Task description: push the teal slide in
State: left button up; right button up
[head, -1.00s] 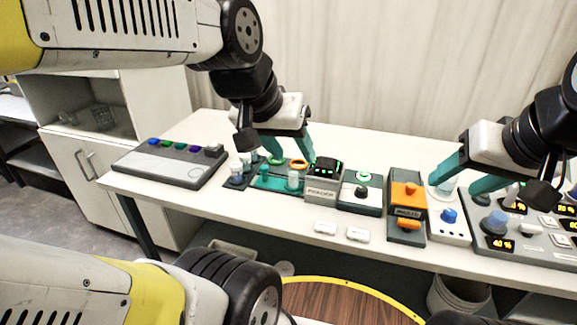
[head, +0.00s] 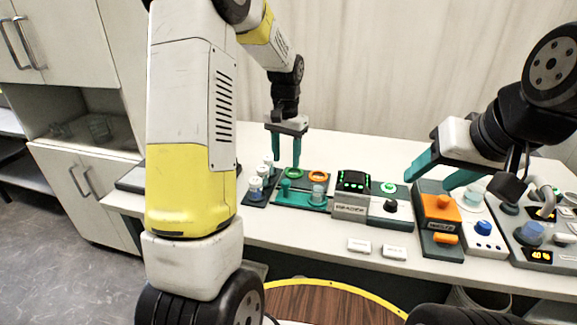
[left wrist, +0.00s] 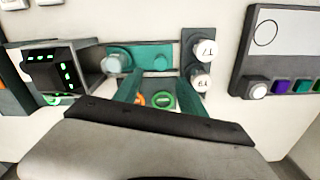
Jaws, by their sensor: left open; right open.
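The teal slide (head: 302,200) lies on a dark base, left of the dark-topped reader box (head: 350,195). It carries an upright teal knob (head: 285,186) and a clear vial (head: 318,194). In the left wrist view the slide (left wrist: 143,52) shows beyond my fingers, with the reader (left wrist: 55,72) to its left. My left gripper (head: 286,166) is open and empty, above and behind the slide near the knob. Its fingers (left wrist: 162,80) show apart in the left wrist view. My right gripper (head: 428,182) is open and empty above the orange-knobbed unit.
A green ring (head: 294,173) and an orange ring (head: 317,176) sit behind the slide. Capped vials (head: 256,188) stand to its left. Right of the reader are a dial unit (head: 391,206) and an orange-knobbed unit (head: 437,215). Two white labels (head: 359,246) lie in front.

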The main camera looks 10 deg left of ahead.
aim_at(286, 181)
pick_arm(q)
notch_tip(286, 181, down, 8)
jog(key=shift+w, duration=0.1)
dwell(0.4)
grip_shut()
jog(key=shift+r, duration=0.1)
dwell(1.2)
